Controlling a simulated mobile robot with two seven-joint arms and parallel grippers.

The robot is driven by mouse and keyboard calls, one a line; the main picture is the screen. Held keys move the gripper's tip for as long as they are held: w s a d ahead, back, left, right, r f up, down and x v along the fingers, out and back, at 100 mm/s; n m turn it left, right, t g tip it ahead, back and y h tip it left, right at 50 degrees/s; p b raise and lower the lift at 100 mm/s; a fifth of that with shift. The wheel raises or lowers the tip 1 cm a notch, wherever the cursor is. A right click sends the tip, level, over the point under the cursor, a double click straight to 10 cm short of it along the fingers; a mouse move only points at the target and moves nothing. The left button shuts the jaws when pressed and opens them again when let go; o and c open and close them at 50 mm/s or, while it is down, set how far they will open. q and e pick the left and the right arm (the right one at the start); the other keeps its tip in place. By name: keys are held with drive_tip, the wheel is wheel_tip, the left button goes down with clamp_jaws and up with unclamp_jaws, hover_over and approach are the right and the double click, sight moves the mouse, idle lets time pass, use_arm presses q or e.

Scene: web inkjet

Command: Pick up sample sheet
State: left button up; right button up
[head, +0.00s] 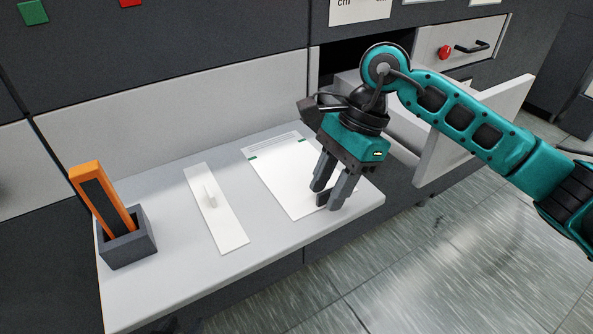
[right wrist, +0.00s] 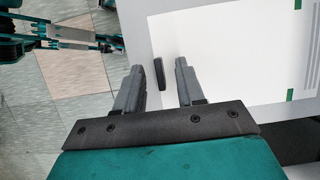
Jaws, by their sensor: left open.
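The white sample sheet (head: 283,178) lies flat on the grey shelf, with thin printed lines and small green marks at its far end. A small dark tab (right wrist: 159,73) stands on the sheet near its edge. My right gripper (head: 325,200) points down over the near right part of the sheet. Its two fingers are apart, and in the right wrist view (right wrist: 160,75) the tab shows in line with the gap between them. I cannot tell whether the fingers touch the tab. My left gripper is not seen in the head view.
An orange-framed tool (head: 92,180) stands in a dark grey holder (head: 140,245) at the shelf's left end. An open drawer or door panel (head: 470,135) juts out at right, behind my arm.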

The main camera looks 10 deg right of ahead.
clamp_jaws()
drive_tip(key=shift+r, duration=0.2)
idle(0.5)
